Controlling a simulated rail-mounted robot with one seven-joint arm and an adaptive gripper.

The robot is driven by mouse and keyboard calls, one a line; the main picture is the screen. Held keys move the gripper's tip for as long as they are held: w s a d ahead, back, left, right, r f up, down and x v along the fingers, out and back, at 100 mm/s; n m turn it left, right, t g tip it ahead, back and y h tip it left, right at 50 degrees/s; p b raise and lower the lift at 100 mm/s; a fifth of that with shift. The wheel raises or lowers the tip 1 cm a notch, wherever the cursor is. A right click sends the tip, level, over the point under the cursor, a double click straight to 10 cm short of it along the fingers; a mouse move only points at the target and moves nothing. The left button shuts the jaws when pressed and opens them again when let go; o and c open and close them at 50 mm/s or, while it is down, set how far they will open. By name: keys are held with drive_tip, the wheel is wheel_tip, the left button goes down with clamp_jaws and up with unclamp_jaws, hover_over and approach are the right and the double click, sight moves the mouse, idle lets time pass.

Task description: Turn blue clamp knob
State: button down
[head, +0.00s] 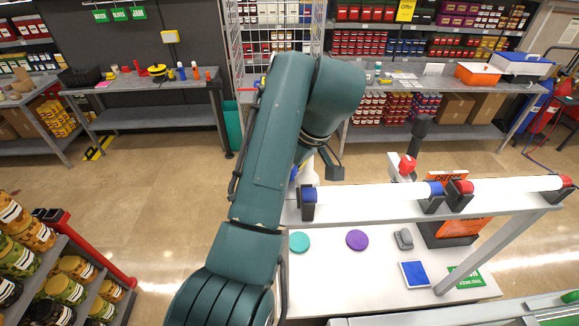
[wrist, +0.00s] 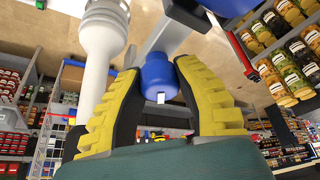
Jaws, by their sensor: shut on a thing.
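The blue clamp knob (wrist: 158,78) is in the middle of the wrist view, below a grey bracket (wrist: 165,36). My gripper (wrist: 158,72) has its two yellow ribbed fingers on either side of the knob and is shut on it. In the head view my arm hides most of the gripper and the knob. There the left white tube (head: 370,194) has blue parts at both ends. Its left blue end (head: 308,195) is close to my arm. Whether the knob is turned cannot be told.
A second white tube (head: 515,187) with red ends lies to the right on the same grey frame (head: 510,211). The white table (head: 350,290) below holds a teal disc (head: 299,242), a purple disc (head: 357,240) and a blue square (head: 415,274). A white post-like part (wrist: 102,50) stands beside the left finger.

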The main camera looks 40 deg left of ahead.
drive_tip(key=shift+f+n+g, duration=0.2)
drive_tip(key=shift+n+g, duration=0.7)
drive_tip(key=shift+n, duration=1.4)
drive_tip(key=shift+h, duration=0.3)
drive_tip(key=c, duration=0.7)
unclamp_jaws()
drive_tip(key=shift+r, duration=0.1)
